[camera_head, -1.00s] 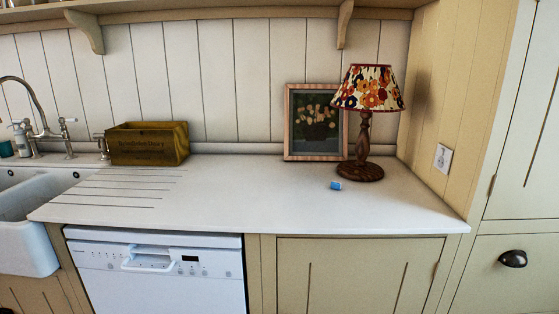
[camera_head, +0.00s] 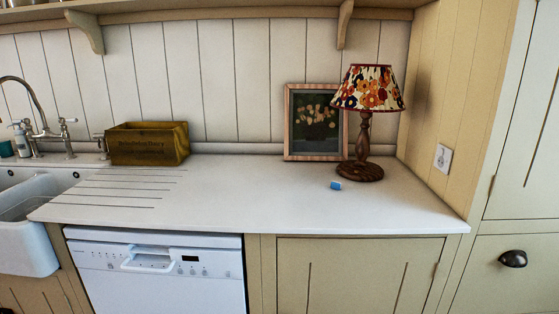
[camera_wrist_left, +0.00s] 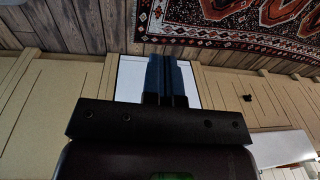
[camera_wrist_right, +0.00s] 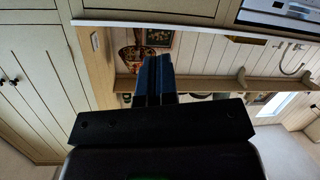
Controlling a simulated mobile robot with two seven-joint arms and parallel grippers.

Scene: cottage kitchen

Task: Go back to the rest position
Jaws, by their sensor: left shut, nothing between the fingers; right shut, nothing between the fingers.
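Neither gripper shows in the head view. In the left wrist view my left gripper (camera_wrist_left: 166,75) is shut with its blue fingers together and nothing between them. Behind it are cream cabinet fronts, a white panel, a wooden floor and a patterned rug. In the right wrist view my right gripper (camera_wrist_right: 155,75) is shut and empty. That view is turned over and shows the counter edge, the lamp and the wall shelf behind the fingers. Both grippers are apart from everything in view.
A small blue object (camera_head: 336,186) lies on the white counter (camera_head: 250,205) near a lamp (camera_head: 368,95) and a framed picture (camera_head: 300,145). A wooden box (camera_head: 145,147) stands by the sink (camera_head: 30,240). A dishwasher (camera_head: 160,280) is below. The counter's middle is clear.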

